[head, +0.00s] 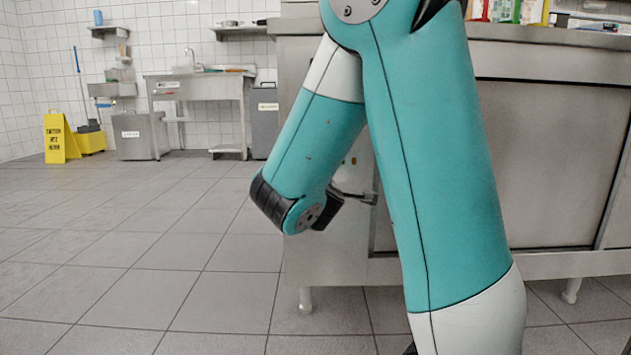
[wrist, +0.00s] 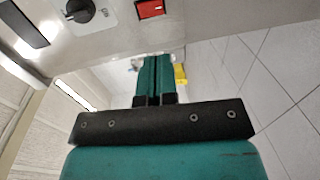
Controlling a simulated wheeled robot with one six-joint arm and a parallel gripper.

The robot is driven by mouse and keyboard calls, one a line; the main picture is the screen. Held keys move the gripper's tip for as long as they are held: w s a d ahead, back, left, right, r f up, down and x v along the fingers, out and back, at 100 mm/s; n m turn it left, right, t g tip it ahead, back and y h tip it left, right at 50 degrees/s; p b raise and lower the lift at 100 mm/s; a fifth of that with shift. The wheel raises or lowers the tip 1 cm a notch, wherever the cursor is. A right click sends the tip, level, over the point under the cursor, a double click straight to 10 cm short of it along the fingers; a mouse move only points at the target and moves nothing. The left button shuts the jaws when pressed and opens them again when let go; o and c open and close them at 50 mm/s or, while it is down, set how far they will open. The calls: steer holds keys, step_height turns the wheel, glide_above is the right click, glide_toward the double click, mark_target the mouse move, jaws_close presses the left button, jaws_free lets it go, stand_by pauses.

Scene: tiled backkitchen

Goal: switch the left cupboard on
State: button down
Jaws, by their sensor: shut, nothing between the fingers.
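The steel cupboard (head: 540,150) stands under the counter on the right of the head view; my arm covers part of its front. In the wrist view a black rotary knob (wrist: 79,10) sits on a pale plate with a small marking, at the upper left. A red switch (wrist: 150,9) in a dark frame is to its right on the same steel face. My gripper (wrist: 157,60) has its two teal fingers together, with nothing between them. It points along the panel, with the knob and switch beyond the fingertips in the picture. In the head view my gripper is mostly hidden beside the cabinet end.
A yellow floor sign (head: 56,138) and yellow bucket (head: 91,141) stand far left. The tiled floor (head: 140,240) is clear on the left. Items stand on the counter at upper right.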

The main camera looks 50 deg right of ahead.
steer(key=p+x, duration=1.2)
steer(key=x, duration=0.2)
steer(key=shift+f, duration=0.1)
steer(key=s+a+f+b, duration=0.1)
steer(key=s+a+b, duration=0.7)
steer(key=b, duration=0.5)
steer(key=a, duration=0.2)
steer(key=shift+s+a+f+t, duration=0.25)
steer(key=shift+s+f+t, duration=0.05)
steer(key=shift+s+f, duration=0.05)
